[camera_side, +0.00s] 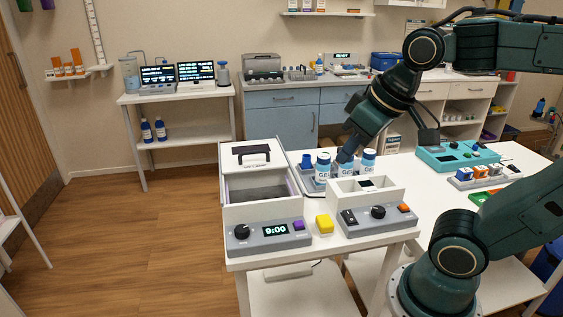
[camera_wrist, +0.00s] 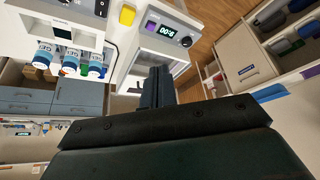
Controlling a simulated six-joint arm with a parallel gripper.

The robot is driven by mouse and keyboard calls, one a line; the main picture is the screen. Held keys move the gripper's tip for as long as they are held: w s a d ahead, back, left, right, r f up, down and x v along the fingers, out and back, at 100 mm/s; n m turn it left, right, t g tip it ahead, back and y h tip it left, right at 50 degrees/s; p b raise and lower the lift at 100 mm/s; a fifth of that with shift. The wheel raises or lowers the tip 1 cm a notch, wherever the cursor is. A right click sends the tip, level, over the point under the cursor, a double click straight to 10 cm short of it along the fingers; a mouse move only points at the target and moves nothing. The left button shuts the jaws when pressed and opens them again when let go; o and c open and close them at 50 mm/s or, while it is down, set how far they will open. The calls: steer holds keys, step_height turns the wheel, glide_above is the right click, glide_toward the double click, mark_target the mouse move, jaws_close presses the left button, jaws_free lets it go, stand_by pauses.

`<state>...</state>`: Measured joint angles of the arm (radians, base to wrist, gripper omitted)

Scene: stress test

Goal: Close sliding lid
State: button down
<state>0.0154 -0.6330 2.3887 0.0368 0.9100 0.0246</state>
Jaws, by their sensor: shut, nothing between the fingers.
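A white box (camera_side: 228,213) with a grey front panel stands at the front left of the white table. Its sliding lid (camera_side: 240,164), white with a black handle, sits toward the back, leaving the box's front part open with a dark interior. The panel (camera_side: 268,236) shows 9:00 beside a black knob and a purple button. In the wrist view the panel (camera_wrist: 166,31) appears upside down, and my fingers cover part of the box. My gripper (camera_side: 346,156) is right of the lid, apart from it, its tips partly hidden behind white bottles. In the wrist view my gripper (camera_wrist: 158,72) is shut and empty.
Several white bottles (camera_side: 323,168) stand in a tray right of the box. A second device (camera_side: 377,219) with a knob stands right of a yellow block (camera_side: 325,223). A teal device (camera_side: 458,155) is farther right. Bare tabletop (camera_side: 425,190) lies between.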

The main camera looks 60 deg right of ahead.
steer(key=w+d+r+m, duration=0.2)
steer(key=w+d+r, duration=0.15)
steer(key=w, duration=0.65)
steer(key=m+g+h, duration=0.2)
steer(key=m+g, duration=0.1)
steer(key=m, duration=0.3)
glide_above(255, 161)
step_height(255, 161, down, 6)
steer(key=shift+w+d, duration=0.25)
steer(key=shift+d, duration=0.1)
steer(key=shift+f, duration=0.15)
steer(key=x, duration=1)
steer(key=shift+w+d, duration=0.15)
steer(key=shift+s+a+f, duration=0.15)
steer(key=shift+s+a, duration=1.25)
steer(key=shift+s+a, duration=0.1)
